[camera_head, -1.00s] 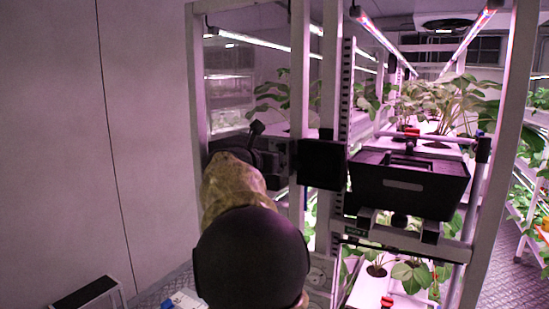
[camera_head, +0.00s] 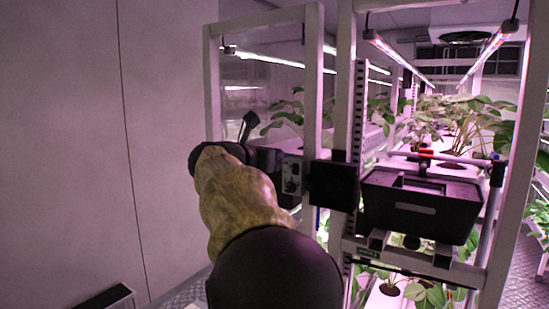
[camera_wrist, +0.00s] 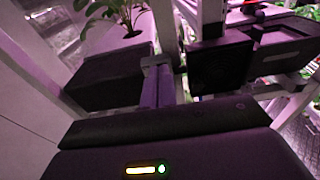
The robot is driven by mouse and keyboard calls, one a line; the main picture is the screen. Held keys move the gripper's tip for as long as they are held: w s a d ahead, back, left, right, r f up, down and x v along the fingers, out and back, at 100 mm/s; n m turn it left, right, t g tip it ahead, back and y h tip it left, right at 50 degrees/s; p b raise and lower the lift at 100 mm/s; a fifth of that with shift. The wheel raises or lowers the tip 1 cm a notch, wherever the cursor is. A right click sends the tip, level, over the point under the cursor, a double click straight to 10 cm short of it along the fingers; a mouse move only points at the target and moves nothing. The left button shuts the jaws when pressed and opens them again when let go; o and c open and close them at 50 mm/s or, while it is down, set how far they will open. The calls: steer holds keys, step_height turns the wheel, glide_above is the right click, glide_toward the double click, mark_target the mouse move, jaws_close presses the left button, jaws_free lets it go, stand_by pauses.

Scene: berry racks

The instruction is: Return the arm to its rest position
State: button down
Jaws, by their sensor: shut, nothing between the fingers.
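My arm reaches forward in the head view, with a dark rounded joint low in the picture and a mottled yellow-brown section beyond it. Its far end is dark and lies left of the rack posts. In the wrist view, the dark hand with a small lit strip fills the bottom. My gripper (camera_wrist: 157,64) points away from it, with its narrow fingers together and nothing seen between them. A dark box-like part lies left of the fingers and a dark square panel (camera_wrist: 220,62) lies to their right. Whether the fingers touch anything is unclear.
A white rack frame (camera_head: 314,80) stands close beside the arm. A black crate (camera_head: 420,208) sits on its front at the right, next to the plants (camera_head: 455,125). The plain wall (camera_head: 60,140) leaves free room at the left. A low dark-topped stand (camera_head: 105,298) is at lower left.

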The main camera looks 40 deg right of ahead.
steer(key=shift+w, duration=0.15)
steer(key=w+a+f+n+t+y+b, duration=0.35)
steer(key=w+a+f+n+t, duration=0.55)
steer(key=n, duration=0.7)
steer(key=a+f+n+y+b, duration=0.1)
steer(key=a+f+n+y, duration=0.3)
steer(key=a+f+n, duration=0.3)
steer(key=a+f+n+y, duration=0.45)
steer(key=f+n, duration=0.35)
steer(key=f, duration=0.2)
steer(key=s+a+f+n+g+y+b, duration=0.1)
steer(key=s+a+f+n+g+y, duration=0.15)
steer(key=s+a+f+n, duration=0.45)
steer(key=s+a+f+n+g+y+b, duration=0.1)
steer(key=s+a+f+n+g+y, duration=0.2)
steer(key=f, duration=0.6)
steer(key=s+a+f+n+g+h+b, duration=0.1)
steer(key=s+f+n+g, duration=0.4)
steer(key=s+f+n, duration=0.4)
steer(key=s, duration=0.4)
steer(key=shift+s+f+n, duration=0.3)
steer(key=shift+n, duration=0.1)
steer(key=shift+w+g, duration=0.1)
steer(key=shift+g, duration=0.15)
